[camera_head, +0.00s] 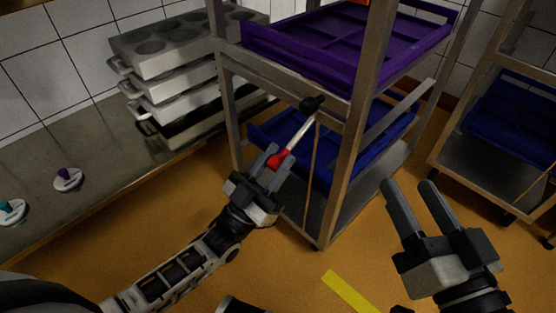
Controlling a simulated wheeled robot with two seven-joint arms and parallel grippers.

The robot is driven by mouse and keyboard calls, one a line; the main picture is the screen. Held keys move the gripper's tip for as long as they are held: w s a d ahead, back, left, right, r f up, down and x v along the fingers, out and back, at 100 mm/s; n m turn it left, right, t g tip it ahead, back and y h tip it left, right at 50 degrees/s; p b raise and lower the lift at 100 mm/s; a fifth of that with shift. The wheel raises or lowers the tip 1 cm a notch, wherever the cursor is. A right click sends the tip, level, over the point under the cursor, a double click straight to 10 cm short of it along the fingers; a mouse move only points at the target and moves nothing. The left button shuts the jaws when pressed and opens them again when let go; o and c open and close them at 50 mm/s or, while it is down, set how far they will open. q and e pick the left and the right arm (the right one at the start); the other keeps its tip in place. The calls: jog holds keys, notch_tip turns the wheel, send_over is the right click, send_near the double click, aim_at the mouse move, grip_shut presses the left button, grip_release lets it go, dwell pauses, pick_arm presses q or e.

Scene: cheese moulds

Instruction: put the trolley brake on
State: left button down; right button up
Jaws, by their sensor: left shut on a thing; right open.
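The trolley (352,150) is a metal frame with shelves and stands in the middle of the view. Its brake lever (300,132) is a pale rod that runs from a black pivot (313,103) on the frame down and left to a red grip (279,158). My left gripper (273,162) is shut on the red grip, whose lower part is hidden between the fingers. My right gripper (411,190) is open and empty, right of the trolley, above the floor.
The trolley carries a purple tray (300,55) above and a blue tray (270,133) below. Several metal moulds (160,50) are stacked on the counter (100,150) at left. A second trolley (460,170) stands at right. A yellow strip (350,291) marks the open floor in front.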

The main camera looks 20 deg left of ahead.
pick_arm(q)
jog(key=shift+d+f, duration=0.1)
jog(key=shift+f, duration=0.4)
jog(key=c, duration=1.1)
grip_release()
jog(key=shift+r, duration=0.2)
jog(key=shift+r, duration=0.1)
